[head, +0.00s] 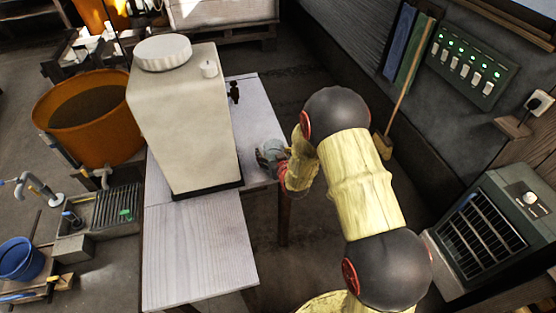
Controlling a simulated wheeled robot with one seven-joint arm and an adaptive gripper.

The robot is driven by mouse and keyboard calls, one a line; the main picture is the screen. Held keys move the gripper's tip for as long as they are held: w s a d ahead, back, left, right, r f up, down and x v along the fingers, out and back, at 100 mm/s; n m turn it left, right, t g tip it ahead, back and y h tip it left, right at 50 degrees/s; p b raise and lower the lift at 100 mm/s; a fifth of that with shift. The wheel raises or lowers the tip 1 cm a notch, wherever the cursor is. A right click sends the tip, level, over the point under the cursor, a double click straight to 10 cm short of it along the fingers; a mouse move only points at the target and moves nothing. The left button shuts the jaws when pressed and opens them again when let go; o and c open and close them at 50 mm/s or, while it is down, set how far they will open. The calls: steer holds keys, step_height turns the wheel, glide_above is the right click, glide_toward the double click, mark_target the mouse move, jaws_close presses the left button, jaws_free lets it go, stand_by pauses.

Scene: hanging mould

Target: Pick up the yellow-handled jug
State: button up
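My arm reaches from the lower right toward the pale wooden table, and its end, my gripper (266,157), is at the table's right edge. A small, round, pale grey vessel (272,146) shows right at the gripper, close to the table. It may be the jug, but no yellow handle can be made out on it. The gripper's fingers are small, dark and partly hidden by my wrist. I cannot tell whether they are open or shut, or whether they touch the vessel.
A large cream tank (185,125) with a white lid and dark tap (234,92) stands on the table (205,250), left of my gripper. An orange tub (75,140) is farther left. The table's front is clear.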

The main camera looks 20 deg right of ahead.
steer(key=shift+c, duration=1.1)
steer(key=c, duration=0.7)
steer(key=shift+c, duration=0.2)
